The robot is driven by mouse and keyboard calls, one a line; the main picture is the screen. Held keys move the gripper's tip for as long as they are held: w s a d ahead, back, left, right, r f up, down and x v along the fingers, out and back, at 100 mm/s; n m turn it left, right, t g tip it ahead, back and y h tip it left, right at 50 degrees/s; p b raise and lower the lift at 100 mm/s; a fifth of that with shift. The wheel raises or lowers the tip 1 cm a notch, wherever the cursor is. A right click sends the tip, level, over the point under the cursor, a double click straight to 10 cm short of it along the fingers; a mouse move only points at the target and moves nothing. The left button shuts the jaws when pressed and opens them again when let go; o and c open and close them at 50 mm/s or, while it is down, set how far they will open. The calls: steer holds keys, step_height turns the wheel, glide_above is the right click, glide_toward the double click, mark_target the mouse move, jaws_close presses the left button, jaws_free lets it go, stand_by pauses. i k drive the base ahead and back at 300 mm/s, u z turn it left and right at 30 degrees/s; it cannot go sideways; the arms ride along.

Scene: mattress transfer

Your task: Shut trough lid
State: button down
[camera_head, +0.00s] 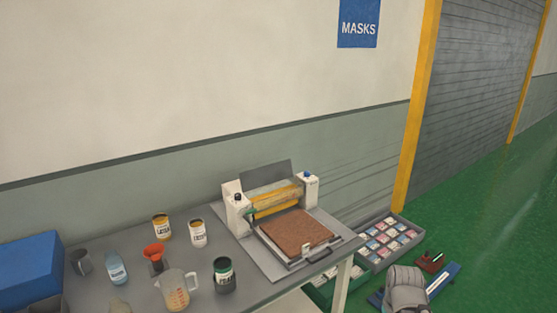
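A white and grey roller machine (236,212) stands on the right end of the table. A flat grey panel, which looks like the trough lid (266,174), stands raised and tilted back behind the yellow roller (274,199). The trough itself is mostly hidden by the roller and end housings. A brown textured slab (296,231) lies on the machine's bed in front, with a dark handle at the near edge. My gripper is not visible. A grey rounded part at the bottom right looks like my arm, away from the machine.
On the grey table (210,273) stand paint cans (198,233), an open dark can (224,275), a measuring jug (176,291), a bottle (117,268), a red funnel (154,251) and a blue box (28,266). A grey crate of small packets (388,239) is right of the table.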

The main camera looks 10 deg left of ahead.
mark_target(259, 178)
steer(key=u, duration=0.05)
steer(key=i, duration=0.8)
steer(key=u, duration=0.55)
steer(key=i, duration=0.5)
steer(key=u, duration=0.3)
steer(key=k, duration=0.9)
steer(key=u, duration=0.15)
steer(key=i, duration=0.55)
steer(key=z, duration=0.05)
